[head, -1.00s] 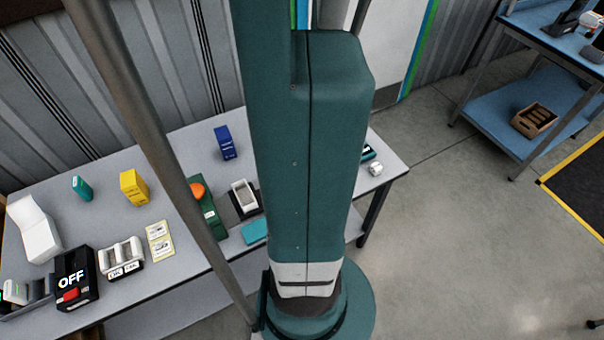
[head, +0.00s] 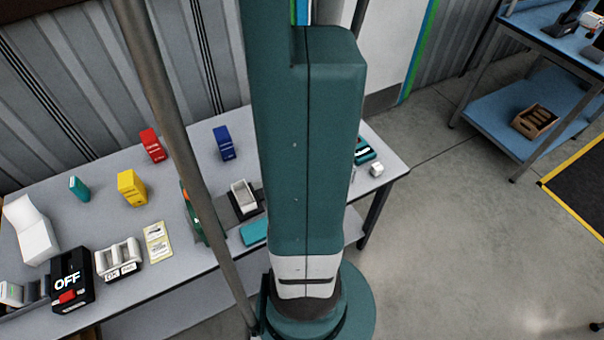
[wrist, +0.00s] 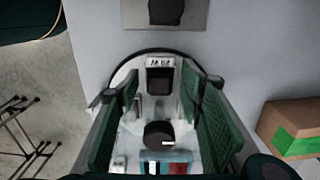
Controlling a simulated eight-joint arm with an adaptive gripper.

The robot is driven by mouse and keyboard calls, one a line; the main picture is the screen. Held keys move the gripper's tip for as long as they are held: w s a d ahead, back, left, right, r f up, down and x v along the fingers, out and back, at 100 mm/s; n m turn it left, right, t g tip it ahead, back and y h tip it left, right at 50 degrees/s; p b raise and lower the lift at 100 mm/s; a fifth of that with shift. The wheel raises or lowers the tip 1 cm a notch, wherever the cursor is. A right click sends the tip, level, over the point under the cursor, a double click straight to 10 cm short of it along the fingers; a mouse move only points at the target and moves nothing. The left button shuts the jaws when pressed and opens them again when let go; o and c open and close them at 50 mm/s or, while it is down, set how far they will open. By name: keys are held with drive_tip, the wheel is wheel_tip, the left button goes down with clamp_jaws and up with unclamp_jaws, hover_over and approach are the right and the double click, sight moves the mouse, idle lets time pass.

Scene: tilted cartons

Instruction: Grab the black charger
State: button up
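In the head view a black unit with a white insert (head: 250,211) stands on the grey table beside my arm; it may be the black charger, but I cannot be sure. My gripper is hidden in the head view. In the wrist view my gripper (wrist: 160,130) is open, its two green-padded fingers wide apart. Between and beyond them show a pale round-ended thing with a dark panel (wrist: 160,82), a small black disc (wrist: 158,134) and a red-and-blue item (wrist: 166,162). Contact with the fingers cannot be told.
The table also holds a black OFF box (head: 70,280), a white slotted holder (head: 118,262), a yellow box (head: 130,190), a red box (head: 152,146) and a blue box (head: 224,143). A brown carton with green (wrist: 290,128) lies right in the wrist view.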

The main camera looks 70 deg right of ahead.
drive_tip(key=c, duration=1)
drive_tip(key=shift+r, duration=0.1)
drive_tip(key=shift+r+p, duration=1.55)
drive_tip(key=shift+r, duration=3.35)
